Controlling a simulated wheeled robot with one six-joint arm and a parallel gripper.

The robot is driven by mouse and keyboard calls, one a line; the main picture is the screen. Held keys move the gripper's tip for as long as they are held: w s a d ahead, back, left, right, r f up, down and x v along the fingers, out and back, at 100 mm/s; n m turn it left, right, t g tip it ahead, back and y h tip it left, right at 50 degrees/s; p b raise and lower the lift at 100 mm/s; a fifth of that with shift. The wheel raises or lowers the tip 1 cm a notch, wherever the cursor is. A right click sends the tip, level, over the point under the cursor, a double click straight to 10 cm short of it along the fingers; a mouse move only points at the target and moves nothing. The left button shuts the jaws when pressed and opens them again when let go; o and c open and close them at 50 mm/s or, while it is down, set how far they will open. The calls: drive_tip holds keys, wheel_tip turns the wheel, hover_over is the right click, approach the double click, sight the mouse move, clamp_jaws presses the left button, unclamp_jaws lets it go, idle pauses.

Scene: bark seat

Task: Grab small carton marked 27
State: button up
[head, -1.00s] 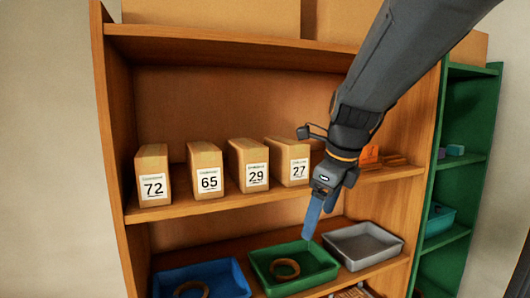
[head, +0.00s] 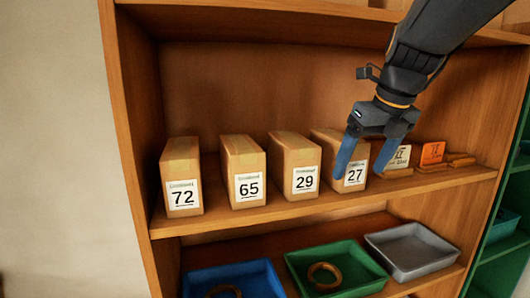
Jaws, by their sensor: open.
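The small carton marked 27 (head: 331,150) stands upright on the middle shelf, rightmost in a row of cartons. Its white label faces me. My gripper (head: 364,173) is open, with its two blue fingers pointing down in front of the carton. In the picture the left finger crosses the left edge of the label and the right finger lies just right of the carton. Nothing is between the fingers that I can see held. I cannot tell how much depth lies between the fingers and the carton.
Cartons marked 29 (head: 295,162), 65 (head: 243,168) and 72 (head: 181,172) stand to the left. A pale sign (head: 399,157) and an orange sign (head: 432,153) stand to the right. Below are blue (head: 268,278), green (head: 375,262) and grey (head: 433,270) trays.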

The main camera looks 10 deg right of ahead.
sight(333, 152)
drive_tip(key=shift+w+d+f+b, duration=0.25)
drive_tip(key=shift+w+b, duration=0.25)
drive_tip(key=shift+b, duration=1.2)
drive_tip(key=b, duration=0.3)
drive_tip(key=shift+w+r, duration=0.1)
drive_tip(key=shift+w, duration=0.3)
drive_tip(key=shift+w+b, duration=0.1)
drive_tip(key=shift+b, duration=0.45)
drive_tip(key=b, duration=0.5)
drive_tip(key=shift+w, duration=0.35)
drive_tip(key=b, duration=0.3)
drive_tip(key=shift+a, duration=0.15)
drive_tip(key=w, duration=0.2)
drive_tip(key=w+p, duration=0.1)
drive_tip(key=shift+w+a+r, duration=0.1)
drive_tip(key=shift+w+r, duration=0.1)
drive_tip(key=shift+w, duration=0.2)
drive_tip(key=w+p, duration=0.1)
drive_tip(key=w, duration=0.4)
drive_tip(key=shift+a, duration=0.15)
drive_tip(key=shift+w+f+p, duration=0.25)
drive_tip(key=shift+f+p, duration=0.05)
drive_tip(key=shift+f, duration=0.3)
